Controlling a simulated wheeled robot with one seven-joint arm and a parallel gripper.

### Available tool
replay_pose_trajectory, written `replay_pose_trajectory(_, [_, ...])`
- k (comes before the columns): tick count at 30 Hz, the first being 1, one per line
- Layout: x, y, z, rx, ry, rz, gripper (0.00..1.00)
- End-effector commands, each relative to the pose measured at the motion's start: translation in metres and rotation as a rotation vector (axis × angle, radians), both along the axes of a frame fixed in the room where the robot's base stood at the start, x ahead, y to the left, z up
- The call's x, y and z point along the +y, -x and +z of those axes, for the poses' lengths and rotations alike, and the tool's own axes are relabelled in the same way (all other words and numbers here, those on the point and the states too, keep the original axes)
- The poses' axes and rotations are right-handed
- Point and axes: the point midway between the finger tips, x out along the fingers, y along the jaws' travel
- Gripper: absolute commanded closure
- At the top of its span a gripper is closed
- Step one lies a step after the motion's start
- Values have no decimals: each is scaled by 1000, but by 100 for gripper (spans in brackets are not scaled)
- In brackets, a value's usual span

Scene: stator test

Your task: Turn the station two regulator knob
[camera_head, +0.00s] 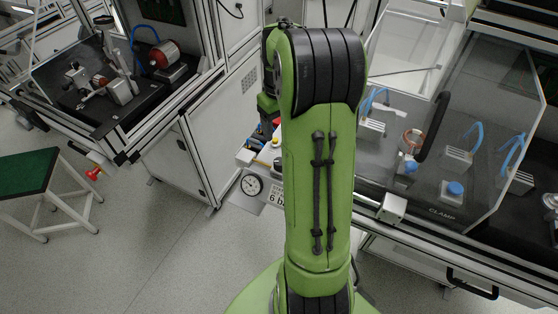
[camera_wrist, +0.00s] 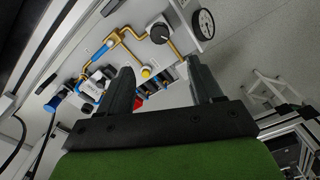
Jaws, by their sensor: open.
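A round black knob (camera_wrist: 160,32), which looks like the regulator knob, sits on a light panel (camera_wrist: 112,48) at the upper middle of the wrist view. Brass pipes (camera_wrist: 128,36) run beside it, and a round gauge (camera_wrist: 203,23) is to its right. My gripper (camera_wrist: 160,66) is open and empty. Its fingers point toward the panel, with the knob above the gap between them and apart from both. In the head view the gauge (camera_head: 251,185) shows left of my green arm, which hides the knob and my gripper. Station numbers cannot be read.
A yellow button (camera_wrist: 146,72), a red part (camera_wrist: 138,102) and blue-ended fittings (camera_wrist: 54,103) sit close by on the panel. In the head view, a clear-guarded bench (camera_head: 425,205) is right, another bench (camera_head: 75,100) is upper left, and a green-topped stool (camera_head: 28,172) is left.

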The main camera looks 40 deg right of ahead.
Motion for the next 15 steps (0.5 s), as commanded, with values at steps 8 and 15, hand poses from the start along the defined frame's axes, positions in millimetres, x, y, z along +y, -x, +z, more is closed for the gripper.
replay_pose_trajectory(8, [0,1,-78,6,-4,-2,35])
replay_pose_trajectory(15, [0,1,-125,4,-1,-2,35])
